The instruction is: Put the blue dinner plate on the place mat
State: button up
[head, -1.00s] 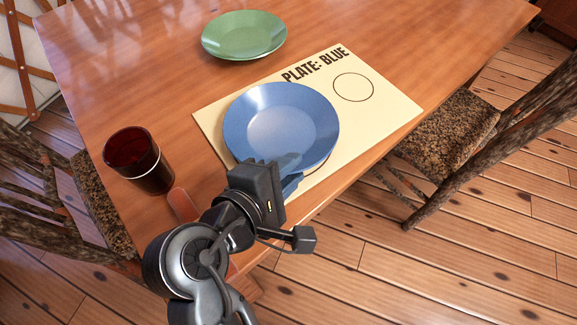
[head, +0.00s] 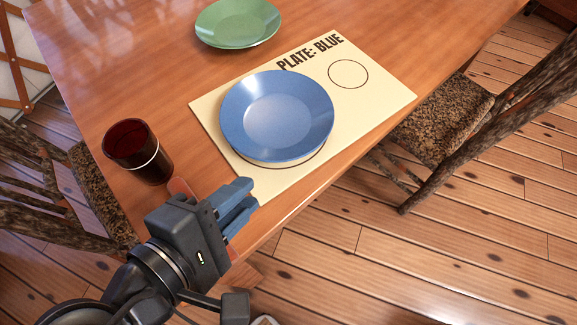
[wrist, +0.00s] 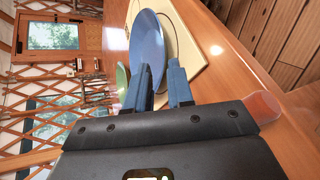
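The blue dinner plate (head: 277,112) lies on the cream place mat (head: 385,92), over its left part. A dark curved line of a printed circle shows just past the plate's near rim; the rest is hidden under the plate. The mat reads "PLATE: BLUE" and has a smaller empty circle at right. My gripper (head: 251,196) is off the plate's near-left side, by the mat's near corner, apart from the plate. In the wrist view my gripper's two blue fingers (wrist: 160,85) stand apart with nothing held, and the plate (wrist: 147,45) shows beyond them.
A green plate (head: 238,22) lies on the wooden table (head: 110,70) behind the mat. A dark red cup (head: 137,152) stands left of the mat, close to my gripper. Chairs stand at the left and right (head: 440,115) table edges.

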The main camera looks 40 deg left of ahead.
jog(key=w+d+f+m+g+y, duration=0.15)
jog(key=d+f+m, duration=0.35)
jog(key=d, duration=0.5)
jog(key=w+d+f+m+g, duration=0.1)
jog(key=w+d+f+m, duration=0.15)
jog(key=d+f, duration=0.55)
jog(key=s+d+r+m+t+h, duration=0.2)
jog(key=s+d+r+m, duration=0.4)
jog(key=d+m, duration=0.3)
jog(key=s+d+r+m+t+h, duration=0.1)
jog(key=s+d+r+m+t, duration=0.2)
jog(key=s+d+r+m, duration=0.3)
jog(key=d+m, duration=0.2)
jog(key=d, duration=0.3)
jog(key=shift+r+m+h, duration=0.35)
